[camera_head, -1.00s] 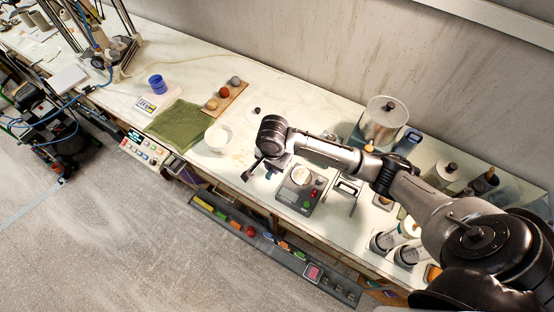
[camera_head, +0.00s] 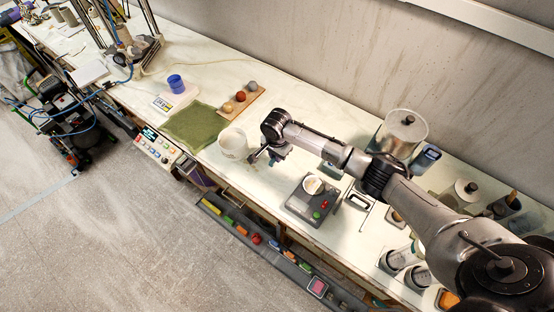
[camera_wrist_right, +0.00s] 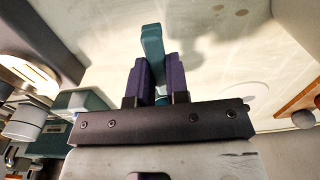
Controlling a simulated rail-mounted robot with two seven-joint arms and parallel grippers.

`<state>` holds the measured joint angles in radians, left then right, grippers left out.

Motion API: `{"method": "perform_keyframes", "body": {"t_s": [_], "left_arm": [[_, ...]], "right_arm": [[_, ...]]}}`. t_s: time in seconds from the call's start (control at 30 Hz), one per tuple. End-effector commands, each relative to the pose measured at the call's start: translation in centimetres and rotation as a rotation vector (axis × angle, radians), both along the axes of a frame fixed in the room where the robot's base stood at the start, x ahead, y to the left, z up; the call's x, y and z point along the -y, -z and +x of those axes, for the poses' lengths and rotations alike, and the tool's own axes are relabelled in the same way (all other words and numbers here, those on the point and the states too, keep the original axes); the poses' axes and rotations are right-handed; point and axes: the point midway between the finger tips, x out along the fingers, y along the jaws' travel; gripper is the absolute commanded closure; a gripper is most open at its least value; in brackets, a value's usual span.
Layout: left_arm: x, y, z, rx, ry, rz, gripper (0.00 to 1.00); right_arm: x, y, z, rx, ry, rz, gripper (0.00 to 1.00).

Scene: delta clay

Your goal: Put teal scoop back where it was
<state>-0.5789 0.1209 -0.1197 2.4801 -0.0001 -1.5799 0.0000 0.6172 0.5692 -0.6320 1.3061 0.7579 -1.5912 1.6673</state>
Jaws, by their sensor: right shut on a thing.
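My right gripper (camera_head: 262,156) is low over the bench, just right of a white tub (camera_head: 234,143). In the right wrist view its two purple fingers (camera_wrist_right: 158,80) are shut on the teal scoop (camera_wrist_right: 152,45), with a flat teal part standing up between them. The rest of the scoop is hidden by the fingers and gripper body. In the head view I cannot make out the scoop. My left gripper is not in view.
A grey scale (camera_head: 298,205) holds a white dish (camera_head: 313,185). Behind the arm stands a large lidded jar (camera_head: 408,125). Left are a green cloth (camera_head: 192,125), a blue cup (camera_head: 176,84) and a wooden board (camera_head: 252,97) with balls. A parts rail (camera_head: 265,253) runs along the front.

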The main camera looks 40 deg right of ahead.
Motion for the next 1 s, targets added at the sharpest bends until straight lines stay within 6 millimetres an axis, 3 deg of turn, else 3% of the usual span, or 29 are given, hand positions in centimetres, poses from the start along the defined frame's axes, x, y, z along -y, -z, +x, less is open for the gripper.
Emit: {"method": "perform_keyframes", "body": {"t_s": [0.23,0.67,0.7,0.93,1.0], "left_arm": [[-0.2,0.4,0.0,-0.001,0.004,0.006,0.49],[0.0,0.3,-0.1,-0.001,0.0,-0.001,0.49],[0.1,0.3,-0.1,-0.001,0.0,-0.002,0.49],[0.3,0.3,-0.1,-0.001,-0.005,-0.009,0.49],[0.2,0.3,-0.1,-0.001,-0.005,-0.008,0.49]], "right_arm": [[0.0,3.1,-0.1,-0.002,0.0,0.0,1.0],[0.0,3.6,-0.1,-0.001,0.0,0.0,1.0],[0.0,3.6,-0.1,0.0,0.0,0.0,0.81],[0.0,3.6,-0.1,-0.001,0.0,-0.001,0.59],[0.0,3.6,-0.1,-0.001,0.0,-0.001,0.59]]}}
